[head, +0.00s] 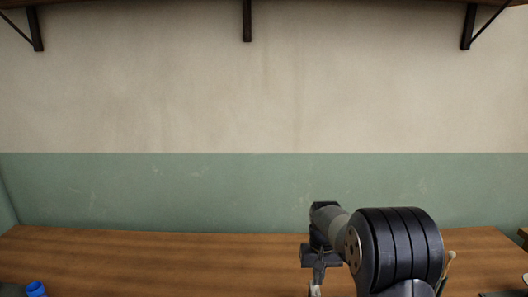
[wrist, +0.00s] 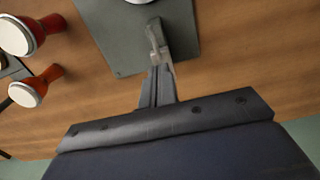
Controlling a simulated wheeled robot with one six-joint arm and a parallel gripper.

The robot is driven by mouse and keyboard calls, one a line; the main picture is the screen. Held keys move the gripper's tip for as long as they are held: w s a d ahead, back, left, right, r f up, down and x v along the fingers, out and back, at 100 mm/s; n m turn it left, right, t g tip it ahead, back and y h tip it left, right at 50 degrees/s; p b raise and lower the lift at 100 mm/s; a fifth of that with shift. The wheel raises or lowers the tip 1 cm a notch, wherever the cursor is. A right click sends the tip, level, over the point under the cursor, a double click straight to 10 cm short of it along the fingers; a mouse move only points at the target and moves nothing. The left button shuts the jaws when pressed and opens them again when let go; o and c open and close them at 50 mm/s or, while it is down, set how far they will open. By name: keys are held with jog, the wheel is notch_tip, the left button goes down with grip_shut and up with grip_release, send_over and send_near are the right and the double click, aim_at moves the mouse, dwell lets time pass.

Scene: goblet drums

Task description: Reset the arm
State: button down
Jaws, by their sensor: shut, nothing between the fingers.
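My gripper (wrist: 156,30) shows in the wrist view with its fingers together and nothing between them. It is over a dark grey mat (wrist: 108,38) on the wooden table. In the head view my arm rises at the bottom, right of the middle, and the gripper (head: 317,286) points down at the lower edge, its tips partly cut off. Two red goblet drums with white heads, a larger one (wrist: 17,36) and a smaller one (wrist: 28,92), are at the left of the wrist view, apart from the gripper.
The wooden table (head: 150,258) is mostly bare in the head view, with a blue-topped thing (head: 36,289) at the lower left. A white round thing, cut off by the top edge, is on the mat in the wrist view. A bracketed shelf (head: 150,3) hangs above.

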jog(key=s+b, duration=0.1)
jog(key=s, duration=0.3)
jog(key=shift+s+r+b, duration=0.15)
jog(key=shift+s+b, duration=0.1)
jog(key=shift+b, duration=0.05)
